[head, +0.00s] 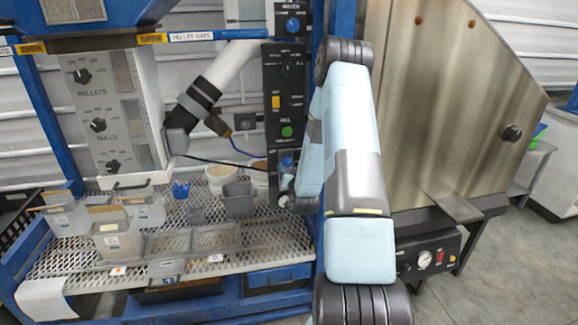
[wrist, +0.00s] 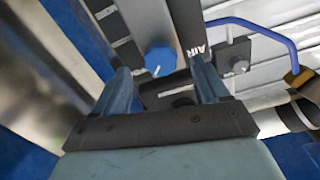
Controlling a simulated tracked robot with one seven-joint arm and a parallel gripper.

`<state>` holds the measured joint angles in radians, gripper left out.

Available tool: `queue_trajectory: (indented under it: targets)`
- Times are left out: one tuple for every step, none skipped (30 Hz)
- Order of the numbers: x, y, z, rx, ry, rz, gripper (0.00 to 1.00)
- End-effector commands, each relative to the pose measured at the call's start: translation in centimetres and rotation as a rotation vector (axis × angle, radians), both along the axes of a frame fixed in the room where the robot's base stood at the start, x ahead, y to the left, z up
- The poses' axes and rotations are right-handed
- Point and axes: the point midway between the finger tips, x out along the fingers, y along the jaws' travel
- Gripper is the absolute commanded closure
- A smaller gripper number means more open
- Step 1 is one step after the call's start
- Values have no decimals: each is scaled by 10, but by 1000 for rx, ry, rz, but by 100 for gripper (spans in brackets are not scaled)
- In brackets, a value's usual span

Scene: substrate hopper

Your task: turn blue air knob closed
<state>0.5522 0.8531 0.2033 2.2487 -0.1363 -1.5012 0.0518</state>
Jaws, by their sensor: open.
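The blue air knob (wrist: 160,58) shows in the wrist view, on a dark panel beside the white letters AIR. A short pale mark shows at its lower edge. My gripper (wrist: 161,70) is open, with one finger on each side of the knob in this view. I see gaps between the knob and both fingers, and cannot tell how deep the knob sits between them. In the head view, the blue knob (head: 287,162) is low on the black control panel (head: 285,95), and my arm's end partly covers that area.
Another blue knob (head: 292,24), the water knob, is at the panel's top. A green button (head: 287,131) and a yellow switch (head: 276,101) lie between them. A blue hose (wrist: 250,25) curves near the right finger. A steel hopper (head: 460,100) stands at right.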

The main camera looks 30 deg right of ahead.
Motion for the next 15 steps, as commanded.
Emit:
queue_trajectory:
  targets:
    - [8,-2,0,-1,-2,0,26]
    - [12,-4,1,-1,-2,0,26]
    - [17,-5,0,0,-1,0,26]
    - [21,-6,0,0,-1,0,26]
    - [23,-7,1,-1,-2,0,26]
    - [27,-8,0,0,-1,0,26]
    - [29,-9,0,0,-1,0,26]
    - [31,-9,0,0,-1,0,26]
    - [33,-10,0,0,0,0,26]
    - [34,-10,0,0,0,0,26]
    - [35,-10,0,0,0,0,26]
    - [36,-11,0,0,0,0,26]
    - [37,-11,0,0,0,0,26]
    - [37,-11,0,0,0,0,26]
    - [37,-11,0,0,0,0,26]
